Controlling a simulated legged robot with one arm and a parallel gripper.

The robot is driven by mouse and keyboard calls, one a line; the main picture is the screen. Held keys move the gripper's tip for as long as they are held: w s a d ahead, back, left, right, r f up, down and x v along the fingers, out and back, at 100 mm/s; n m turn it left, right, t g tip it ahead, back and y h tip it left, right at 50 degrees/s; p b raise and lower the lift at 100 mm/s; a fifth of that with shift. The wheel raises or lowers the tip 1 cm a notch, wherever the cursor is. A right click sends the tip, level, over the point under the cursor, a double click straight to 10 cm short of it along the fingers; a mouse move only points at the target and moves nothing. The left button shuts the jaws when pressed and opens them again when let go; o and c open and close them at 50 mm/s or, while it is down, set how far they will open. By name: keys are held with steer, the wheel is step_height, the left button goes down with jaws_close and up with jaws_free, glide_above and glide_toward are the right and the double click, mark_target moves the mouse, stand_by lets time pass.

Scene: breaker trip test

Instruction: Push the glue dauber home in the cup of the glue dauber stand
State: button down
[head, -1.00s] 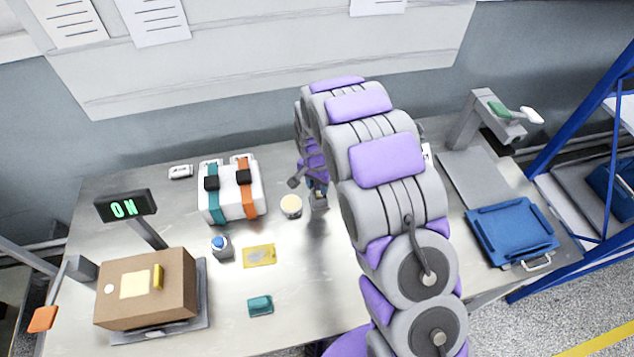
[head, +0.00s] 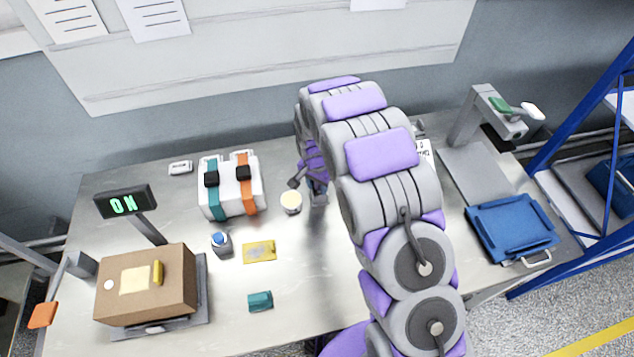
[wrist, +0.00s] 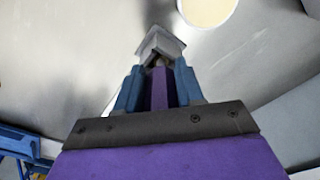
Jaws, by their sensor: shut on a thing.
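My gripper (wrist: 158,75) points down at a small grey, square-edged stand (wrist: 165,40), which I take for the glue dauber stand. In the head view the stand (head: 318,202) sits on the metal table right of a round pot with a cream top. The gripper is shut on a thin dark piece (wrist: 154,58), apparently the glue dauber, at the stand's mouth. Most of the dauber is hidden by the blue fingers, so I cannot tell how deep it sits in the cup. In the head view the gripper (head: 317,188) is partly hidden by my arm.
The cream-topped pot (head: 291,202) stands close beside the stand. A white case with straps (head: 228,200), a blue-topped button (head: 221,243), a yellow card (head: 259,251) and a teal block (head: 260,301) lie further left. A blue tray (head: 512,230) is at right.

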steer(key=shift+f, duration=0.45)
steer(key=c, duration=0.6)
jaws_free()
steer(key=shift+r, duration=0.1)
steer(key=r, duration=0.5)
steer(key=r+p, duration=0.1)
steer(key=r, duration=0.5)
steer(key=s+r+p, duration=0.1)
steer(key=r, duration=0.5)
steer(key=shift+a, duration=0.3)
